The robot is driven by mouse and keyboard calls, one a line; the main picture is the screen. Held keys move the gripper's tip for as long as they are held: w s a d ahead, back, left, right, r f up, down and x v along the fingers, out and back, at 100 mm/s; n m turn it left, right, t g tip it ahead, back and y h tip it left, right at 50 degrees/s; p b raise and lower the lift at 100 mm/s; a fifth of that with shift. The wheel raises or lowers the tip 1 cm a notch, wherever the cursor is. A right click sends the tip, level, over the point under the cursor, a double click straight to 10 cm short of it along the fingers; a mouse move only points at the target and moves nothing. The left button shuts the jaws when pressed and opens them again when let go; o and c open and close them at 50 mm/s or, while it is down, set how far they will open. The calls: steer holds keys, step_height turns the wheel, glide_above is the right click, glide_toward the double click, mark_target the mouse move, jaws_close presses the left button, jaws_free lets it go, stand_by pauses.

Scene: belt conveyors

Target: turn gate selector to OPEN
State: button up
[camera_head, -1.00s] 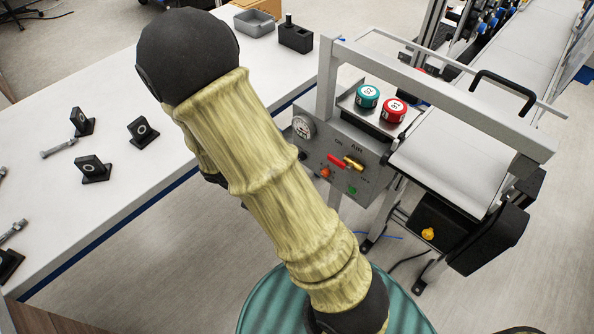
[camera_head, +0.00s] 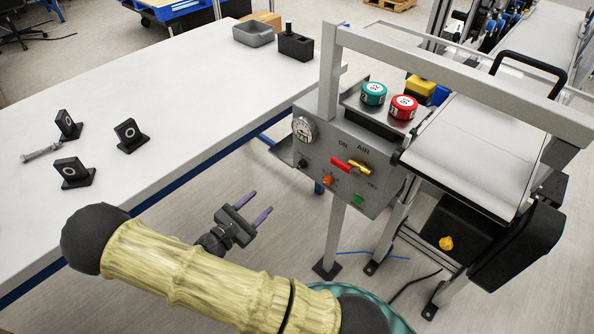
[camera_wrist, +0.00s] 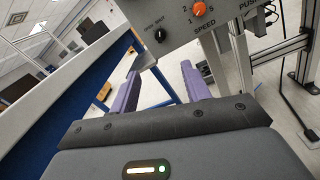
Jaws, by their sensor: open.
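A grey control panel (camera_head: 340,185) stands on a post beside the conveyor. In the wrist view the fingers (camera_wrist: 160,72) are spread apart below the knob, touching nothing.
An orange speed knob (camera_head: 328,180), a red and brass air valve (camera_head: 352,166) and a green button (camera_head: 357,199) are near the knob. A gauge (camera_head: 304,129) is above it. A white table (camera_head: 180,110) stands at left. Open floor lies between the table and panel.

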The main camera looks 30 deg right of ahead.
mark_target(299, 168)
steer(key=shift+d, duration=0.15)
steer(key=x, duration=1.7)
steer(key=shift+d, duration=0.15)
steer(key=c, duration=1)
